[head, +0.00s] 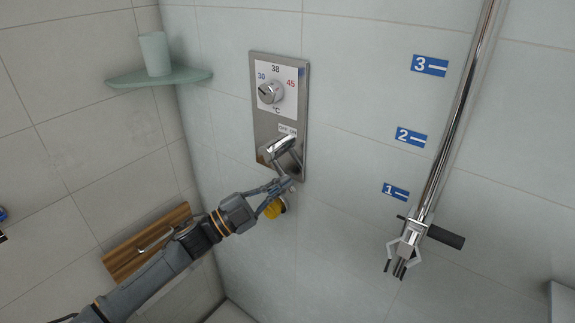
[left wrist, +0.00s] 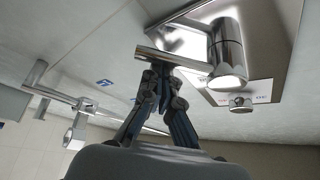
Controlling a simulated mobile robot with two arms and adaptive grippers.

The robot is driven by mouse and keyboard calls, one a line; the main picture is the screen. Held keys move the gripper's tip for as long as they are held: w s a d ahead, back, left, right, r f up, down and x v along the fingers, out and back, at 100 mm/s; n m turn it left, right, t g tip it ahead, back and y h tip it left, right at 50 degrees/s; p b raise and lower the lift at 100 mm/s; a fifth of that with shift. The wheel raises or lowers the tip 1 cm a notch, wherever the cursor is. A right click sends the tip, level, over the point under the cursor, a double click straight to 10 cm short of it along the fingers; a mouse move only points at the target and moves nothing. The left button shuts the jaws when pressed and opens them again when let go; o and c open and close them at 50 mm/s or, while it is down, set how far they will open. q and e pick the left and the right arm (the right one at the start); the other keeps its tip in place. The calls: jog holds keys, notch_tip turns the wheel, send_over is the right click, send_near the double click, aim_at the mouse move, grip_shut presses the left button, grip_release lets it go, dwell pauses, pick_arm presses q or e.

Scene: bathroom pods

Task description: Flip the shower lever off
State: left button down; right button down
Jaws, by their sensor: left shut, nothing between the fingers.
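The chrome shower lever (head: 279,146) sits on the lower part of a tall chrome control panel (head: 264,128), just under a small OFF/ON label (head: 288,129). In the left wrist view, a thick chrome cylinder (left wrist: 228,50) with a thin bar (left wrist: 185,63) reaching left stands against the panel. My left gripper (head: 289,184) is shut and empty at the panel's bottom edge, below the lever. In the left wrist view its fingertips (left wrist: 159,72) are close under the thin bar; I cannot tell if they touch it. My right gripper is not in view.
A round temperature knob (head: 271,92) is above the lever. A yellow part (head: 273,210) is just below my left gripper. A slanted chrome rail (head: 455,115) with a holder (head: 408,240) is at right. A corner shelf (head: 185,77) bears a cup (head: 155,54). A wooden board (head: 130,252) is at left.

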pick_arm(q)
jog(key=shift+w+a+f+m+g+y+p, duration=0.1)
jog(key=shift+w+a+f+m+g+y, duration=0.4)
jog(key=shift+m, duration=0.95)
jog(key=shift+w+a+f+m+g+y+p, duration=0.1)
jog(key=shift+w+a+f+m+g+y, duration=0.15)
jog(key=shift+w+a+m+g+y, duration=0.75)
jog(key=shift+s+a+f+m+g+h+p, duration=0.15)
jog(key=shift+a+f+m, duration=0.25)
jog(key=shift+m, duration=1.45)
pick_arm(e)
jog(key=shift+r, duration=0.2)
pick_arm(q)
jog(key=shift+w, duration=0.1)
